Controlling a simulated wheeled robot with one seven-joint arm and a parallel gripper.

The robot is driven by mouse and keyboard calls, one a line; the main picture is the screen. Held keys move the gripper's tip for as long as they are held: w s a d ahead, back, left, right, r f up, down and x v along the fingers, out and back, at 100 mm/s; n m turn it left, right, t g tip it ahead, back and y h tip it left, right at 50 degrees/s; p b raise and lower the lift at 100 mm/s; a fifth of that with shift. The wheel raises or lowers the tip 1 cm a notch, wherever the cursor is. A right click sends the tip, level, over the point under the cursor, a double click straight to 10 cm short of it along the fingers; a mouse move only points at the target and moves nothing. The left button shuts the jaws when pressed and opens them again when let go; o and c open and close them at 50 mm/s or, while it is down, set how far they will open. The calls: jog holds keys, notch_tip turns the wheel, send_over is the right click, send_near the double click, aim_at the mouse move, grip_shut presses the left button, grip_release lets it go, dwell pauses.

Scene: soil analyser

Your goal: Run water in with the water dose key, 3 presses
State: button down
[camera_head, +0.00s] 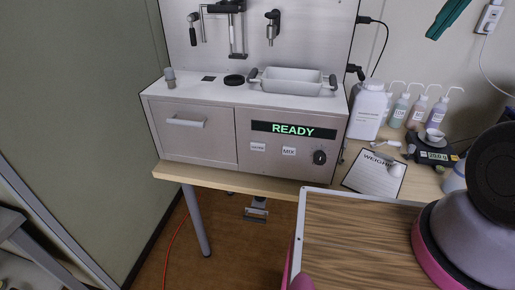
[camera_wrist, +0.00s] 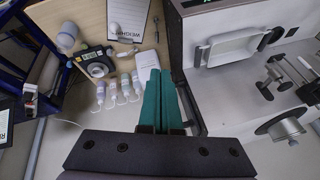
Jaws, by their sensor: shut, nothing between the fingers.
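The soil analyser (camera_head: 190,147) stands on the bench, its green display (camera_head: 293,130) reading READY. Below the display are two small white labelled keys: the left one (camera_head: 258,147) has lettering too small to read surely, and the right one (camera_head: 289,151) reads MIX. A dark round knob (camera_head: 319,157) is to their right. My gripper (camera_head: 448,18) has teal fingers and is at the top right, well above and right of the keys, touching nothing. In the wrist view my gripper (camera_wrist: 160,90) is shut and empty; the keys do not show there.
A white tray (camera_head: 292,81) sits on the analyser's top. A white jug (camera_head: 368,110), several wash bottles (camera_head: 418,112), a clipboard (camera_head: 374,174) and a scale (camera_head: 433,157) stand to the right. A bench leg (camera_head: 196,220) and red cable are below at left.

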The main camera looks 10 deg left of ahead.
jog(key=w+a+f+n+g+h, duration=0.2)
jog(key=w+a+f, duration=0.3)
jog(key=a+f, duration=0.4)
jog(key=n+t+h, duration=0.1)
jog(key=n+t, duration=0.5)
jog(key=n, duration=0.5)
send_near(258, 146)
jog(key=s+f, duration=0.6)
jog(key=f, duration=0.1)
jog(key=shift+d+r, duration=0.2)
jog(key=shift+w, duration=0.1)
jog(key=w, duration=0.8)
jog(key=shift+w, duration=0.35)
jog(key=shift+w, duration=0.2)
jog(key=shift+w, duration=0.2)
